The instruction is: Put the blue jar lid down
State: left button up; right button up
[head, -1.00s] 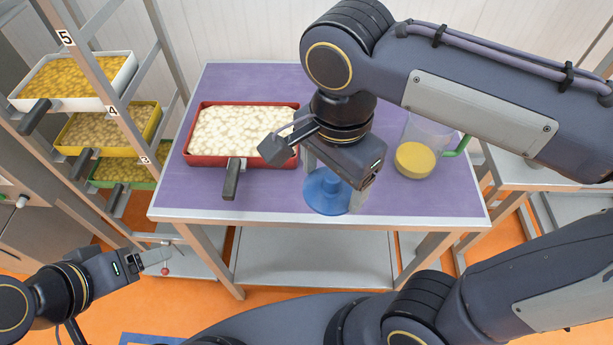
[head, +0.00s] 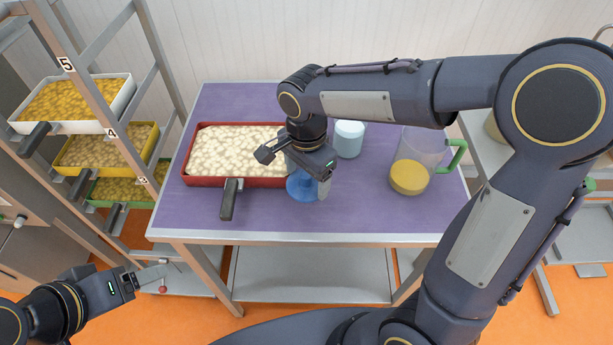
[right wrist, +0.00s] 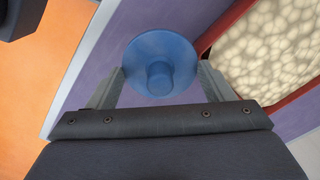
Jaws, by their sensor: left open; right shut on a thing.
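The blue jar lid (head: 302,187) is a round disc with a knob, seen at the right edge of the red tray, over the purple table (head: 262,218). My right gripper (head: 308,180) is shut on it. In the right wrist view the lid (right wrist: 160,50) sits between both fingers, knob facing the camera. The lid is low over the tabletop; I cannot tell whether it touches. A pale blue-white jar (head: 348,140) stands behind and right of the lid. My left gripper (head: 150,274) is open and empty, low at the left, in front of the table.
A red tray (head: 186,170) of pale pieces with a dark handle (head: 230,199) lies beside the lid. A clear jug (head: 420,150) with yellow contents and a green handle stands at the right. A tray rack (head: 110,115) is at the left. The table's front middle is clear.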

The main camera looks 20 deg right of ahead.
aim_at(306, 174)
jog(key=shift+f, duration=0.5)
jog(key=shift+f, duration=0.1)
jog(key=o, duration=1)
jog(key=shift+c, duration=0.2)
notch_tip(306, 174, up, 12)
jog(key=s+d+f+n+t+y, duration=0.2)
jog(key=s+d+f+n, duration=0.1)
jog(key=s, duration=0.5)
jog(key=s+d+f+n+t+y, duration=0.1)
jog(key=s+d+f+n+t, duration=0.2)
jog(key=s+d+n, duration=0.3)
jog(key=shift+s+n+t+y, duration=0.35)
jog(key=shift+s+n, duration=0.45)
jog(key=shift+s, duration=0.35)
